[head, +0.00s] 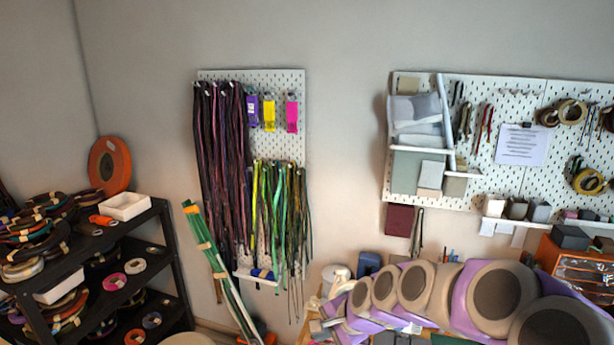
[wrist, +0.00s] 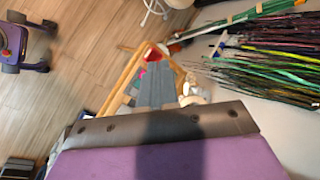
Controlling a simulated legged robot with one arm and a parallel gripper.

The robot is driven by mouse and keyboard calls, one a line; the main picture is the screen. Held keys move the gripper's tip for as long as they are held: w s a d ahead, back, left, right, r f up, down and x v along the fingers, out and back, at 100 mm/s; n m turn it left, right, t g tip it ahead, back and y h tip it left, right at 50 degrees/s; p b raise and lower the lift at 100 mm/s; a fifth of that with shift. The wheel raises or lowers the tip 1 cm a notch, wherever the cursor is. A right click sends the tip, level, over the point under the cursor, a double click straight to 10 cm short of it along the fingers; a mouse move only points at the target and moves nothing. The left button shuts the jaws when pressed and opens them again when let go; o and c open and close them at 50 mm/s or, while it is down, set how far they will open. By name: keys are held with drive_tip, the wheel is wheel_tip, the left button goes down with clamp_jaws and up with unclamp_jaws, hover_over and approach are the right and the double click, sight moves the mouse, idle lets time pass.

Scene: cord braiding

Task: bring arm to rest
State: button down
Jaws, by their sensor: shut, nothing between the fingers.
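My arm, purple and beige with round joints, stretches across the lower right of the head view, its far end low near the middle. My gripper (wrist: 158,130) fills the bottom of the wrist view as a dark grey edge over a purple body. It is shut and holds nothing. Its fingertips are not clear in the head view. Dark, green and yellow cords (head: 225,160) hang on the left pegboard (head: 290,145). They also show at the upper right of the wrist view (wrist: 265,62), apart from my gripper.
A black shelf (head: 160,225) with coiled cords stands at the left. A green bundle (head: 215,265) leans beside it. A second pegboard (head: 500,180) holds tools at the right. A wood-framed thing with grey-blue strips (wrist: 153,85) lies beyond my gripper.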

drive_tip(key=s+d+f+n+g+h+b, duration=0.2)
drive_tip(key=s+d+f+n+b, duration=0.1)
drive_tip(key=s, duration=0.8)
drive_tip(key=s+d+f+n+g+h+b, duration=0.2)
drive_tip(key=s+d+f+n+b, duration=0.2)
drive_tip(key=s, duration=0.8)
drive_tip(key=s+d+f+n+g+h+b, duration=0.1)
drive_tip(key=s+f+b, duration=0.4)
drive_tip(key=s, duration=0.7)
drive_tip(key=d+n+g+b, duration=0.1)
drive_tip(key=d+n+b, duration=0.1)
drive_tip(key=shift+s+d+f+n+h, duration=0.15)
drive_tip(key=shift+d+f+n+h, duration=0.05)
drive_tip(key=shift+f+n+h, duration=0.2)
drive_tip(key=c, duration=1.8)
unclamp_jaws()
